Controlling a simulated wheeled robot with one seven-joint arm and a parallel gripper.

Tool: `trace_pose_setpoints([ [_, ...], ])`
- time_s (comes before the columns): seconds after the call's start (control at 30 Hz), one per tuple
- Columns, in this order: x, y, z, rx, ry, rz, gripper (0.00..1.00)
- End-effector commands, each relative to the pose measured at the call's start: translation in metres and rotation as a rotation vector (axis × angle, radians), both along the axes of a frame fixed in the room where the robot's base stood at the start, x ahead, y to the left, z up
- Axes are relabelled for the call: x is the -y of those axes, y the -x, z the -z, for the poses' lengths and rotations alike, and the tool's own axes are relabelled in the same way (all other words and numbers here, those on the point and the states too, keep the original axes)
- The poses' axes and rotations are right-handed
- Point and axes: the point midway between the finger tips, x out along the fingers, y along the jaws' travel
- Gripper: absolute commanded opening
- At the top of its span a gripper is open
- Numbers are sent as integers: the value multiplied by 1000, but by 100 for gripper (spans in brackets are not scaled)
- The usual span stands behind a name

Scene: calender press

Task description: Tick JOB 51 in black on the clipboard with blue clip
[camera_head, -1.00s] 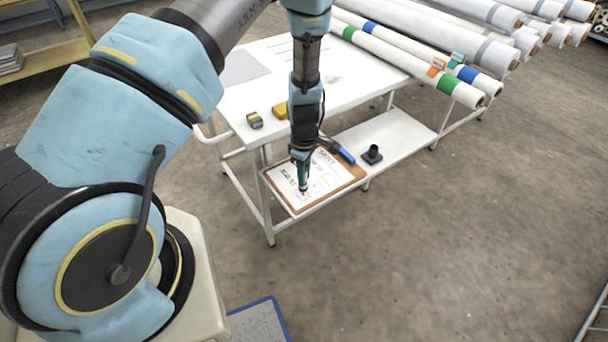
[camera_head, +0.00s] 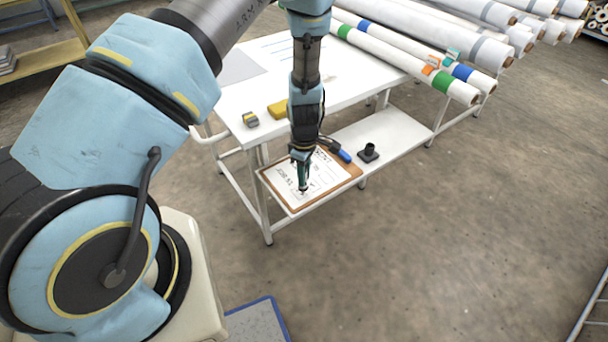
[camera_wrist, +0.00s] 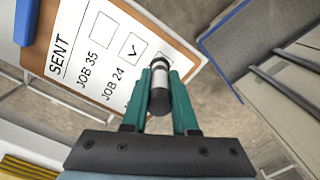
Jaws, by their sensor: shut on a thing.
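The clipboard (camera_head: 352,177) lies on the table's lower shelf, a brown board with a white sheet. Its blue clip (camera_head: 344,156) also shows at the upper left of the wrist view (camera_wrist: 27,20). In the wrist view the sheet (camera_wrist: 72,28) reads SENT, JOB 35 and JOB 24. The JOB 35 box (camera_wrist: 103,26) is empty; the JOB 24 box (camera_wrist: 133,47) holds a black tick. A further row is mostly hidden behind my gripper. My gripper (camera_wrist: 160,85) is shut on a black marker (camera_wrist: 160,98) with a pale band. The marker points down at the sheet; contact cannot be told.
A black holder (camera_head: 369,152) stands on the shelf right of the clipboard. The white tabletop (camera_head: 350,80) above holds a yellow block (camera_head: 278,110) and a small grey-yellow item (camera_head: 250,119). White rolls (camera_head: 440,80) lie at the back right.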

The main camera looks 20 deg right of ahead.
Motion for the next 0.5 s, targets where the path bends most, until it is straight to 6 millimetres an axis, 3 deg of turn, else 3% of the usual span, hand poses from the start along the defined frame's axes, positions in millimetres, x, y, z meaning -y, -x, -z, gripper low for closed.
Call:
trace_pose_setpoints([
  [0.3, 0, 0, -1, 0, 0, 0, 0],
  [0.5, 0, 0, -12, 1, 1, 0, 0],
])
